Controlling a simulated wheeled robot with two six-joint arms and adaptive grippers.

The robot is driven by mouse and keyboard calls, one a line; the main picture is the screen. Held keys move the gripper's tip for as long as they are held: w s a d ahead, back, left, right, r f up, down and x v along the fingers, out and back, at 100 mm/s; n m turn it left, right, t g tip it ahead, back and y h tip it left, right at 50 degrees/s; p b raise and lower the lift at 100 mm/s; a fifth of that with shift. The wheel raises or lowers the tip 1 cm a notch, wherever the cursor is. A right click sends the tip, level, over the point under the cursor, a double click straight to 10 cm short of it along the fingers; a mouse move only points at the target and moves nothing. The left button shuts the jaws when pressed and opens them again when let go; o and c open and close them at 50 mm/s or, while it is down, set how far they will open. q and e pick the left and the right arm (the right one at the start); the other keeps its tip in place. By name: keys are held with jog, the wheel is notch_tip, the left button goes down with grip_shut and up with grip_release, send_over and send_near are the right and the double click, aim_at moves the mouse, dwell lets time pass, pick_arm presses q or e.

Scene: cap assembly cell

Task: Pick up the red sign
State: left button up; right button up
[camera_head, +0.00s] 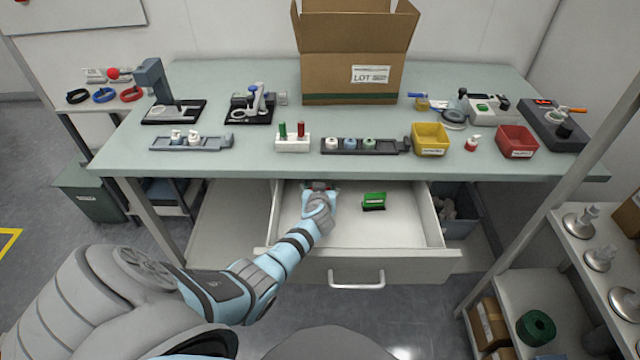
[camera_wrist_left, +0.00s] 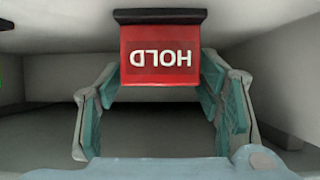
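The red sign (camera_wrist_left: 160,60) with the word HOLD upside down and a dark base edge is at the top middle of the left wrist view. In the head view only a small bit of the red sign (camera_head: 319,186) shows past my gripper, at the back of the open drawer. My left gripper (camera_head: 319,196) reaches down into the drawer. In the left wrist view its fingers (camera_wrist_left: 160,82) are spread, one at each side of the sign, with no clear contact. My right gripper is not in view.
The drawer floor between the gripper and the right wall is otherwise clear.

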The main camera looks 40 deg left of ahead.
pick_arm(q)
jog(key=c, duration=0.6)
jog(key=shift+c, duration=0.2)
